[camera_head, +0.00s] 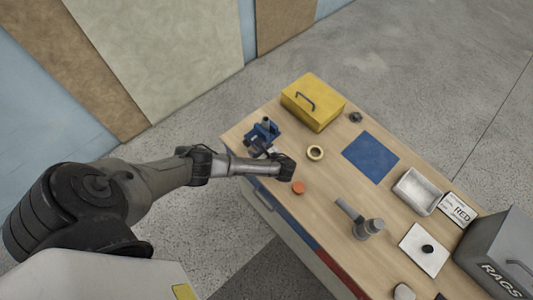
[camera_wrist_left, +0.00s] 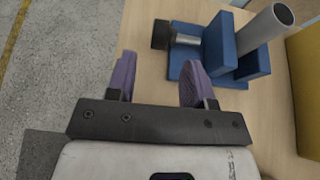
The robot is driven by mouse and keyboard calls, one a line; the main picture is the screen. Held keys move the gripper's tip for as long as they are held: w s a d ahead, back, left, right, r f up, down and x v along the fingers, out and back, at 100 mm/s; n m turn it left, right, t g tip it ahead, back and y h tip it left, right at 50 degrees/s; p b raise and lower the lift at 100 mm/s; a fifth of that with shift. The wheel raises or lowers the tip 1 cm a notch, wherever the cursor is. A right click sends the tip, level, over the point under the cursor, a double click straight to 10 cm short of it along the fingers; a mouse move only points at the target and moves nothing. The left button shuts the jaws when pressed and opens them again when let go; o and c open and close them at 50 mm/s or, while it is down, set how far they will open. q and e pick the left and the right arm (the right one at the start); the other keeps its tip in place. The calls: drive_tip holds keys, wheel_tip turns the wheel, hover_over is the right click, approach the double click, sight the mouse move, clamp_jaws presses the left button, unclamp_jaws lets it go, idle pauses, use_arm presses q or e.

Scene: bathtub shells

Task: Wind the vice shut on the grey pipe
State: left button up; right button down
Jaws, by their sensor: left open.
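The blue vice (camera_head: 262,131) stands at the table's left end, and it also shows in the left wrist view (camera_wrist_left: 222,45). The grey pipe (camera_wrist_left: 265,30) rises tilted in that view from between the vice's blue blocks. Whether both jaws touch it I cannot tell. A dark knob (camera_wrist_left: 161,34) on a grey metal shaft sticks out from the vice's side. My left gripper (camera_wrist_left: 158,78) is open and empty, its two purple fingers apart. The knob lies just beyond the fingertips, and the right finger overlaps the vice's base in the picture. My right gripper is out of view.
A yellow box (camera_head: 313,102) stands behind the vice. A tan ring (camera_head: 316,153) and an orange disc (camera_head: 298,188) lie near my left wrist. A blue mat (camera_head: 371,157), a pale tray (camera_head: 418,191) and a grey RAGS box (camera_head: 502,256) are farther right.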

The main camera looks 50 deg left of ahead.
use_arm(q)
drive_tip(key=v, duration=0.7)
drive_tip(key=shift+s+n, duration=0.1)
drive_tip(key=shift+n, duration=0.2)
idle(0.3)
